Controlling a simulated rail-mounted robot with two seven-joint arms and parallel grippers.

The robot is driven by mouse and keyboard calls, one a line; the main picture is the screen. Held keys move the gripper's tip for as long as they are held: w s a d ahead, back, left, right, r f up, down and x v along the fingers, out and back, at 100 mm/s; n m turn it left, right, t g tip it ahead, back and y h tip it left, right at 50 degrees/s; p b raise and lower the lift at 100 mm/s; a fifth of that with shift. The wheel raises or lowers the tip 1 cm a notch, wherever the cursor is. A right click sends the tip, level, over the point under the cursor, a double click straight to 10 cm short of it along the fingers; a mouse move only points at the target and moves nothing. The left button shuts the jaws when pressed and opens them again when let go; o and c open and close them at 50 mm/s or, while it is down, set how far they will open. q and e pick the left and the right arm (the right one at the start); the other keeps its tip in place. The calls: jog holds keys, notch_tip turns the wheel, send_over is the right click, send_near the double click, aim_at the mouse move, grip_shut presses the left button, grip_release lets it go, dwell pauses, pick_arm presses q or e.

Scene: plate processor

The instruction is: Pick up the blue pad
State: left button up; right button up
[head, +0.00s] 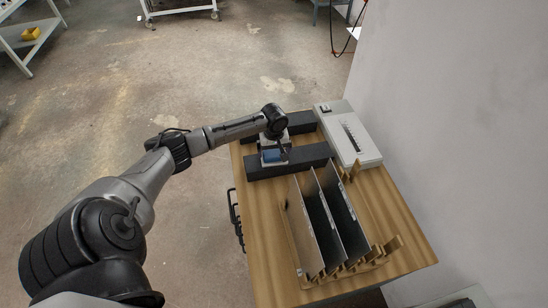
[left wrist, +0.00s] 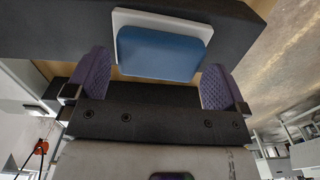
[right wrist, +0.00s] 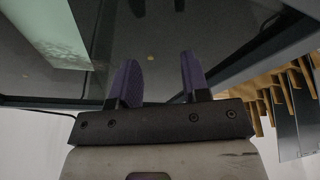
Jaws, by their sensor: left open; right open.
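The blue pad (head: 273,155) sits in a white holder at the near dark block on the wooden table, partly hidden by my left gripper. In the left wrist view the blue pad (left wrist: 158,52) lies on its white backing (left wrist: 120,18), just beyond and between my fingertips. My left gripper (left wrist: 158,80) is open, with one purple finger to each side of the pad and nothing held. My right gripper (right wrist: 155,80) is open and empty; its wrist view shows no pad, and it is out of the head view.
A wooden rack (head: 298,240) with upright dark plates (head: 325,215) stands on the table (head: 262,255) nearer me. A light grey machine (head: 350,138) stands at the right, by the wall. Two dark blocks (head: 305,160) flank the pad area. Floor to the left is mostly clear.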

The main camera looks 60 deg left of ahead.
pick_arm(q)
notch_tip(320, 180, down, 2)
jog(key=shift+f, duration=0.1)
pick_arm(e)
jog(key=shift+d+f, duration=0.15)
jog(key=shift+f, duration=0.05)
pick_arm(q)
jog(key=shift+c, duration=0.3)
jog(key=c, duration=0.6)
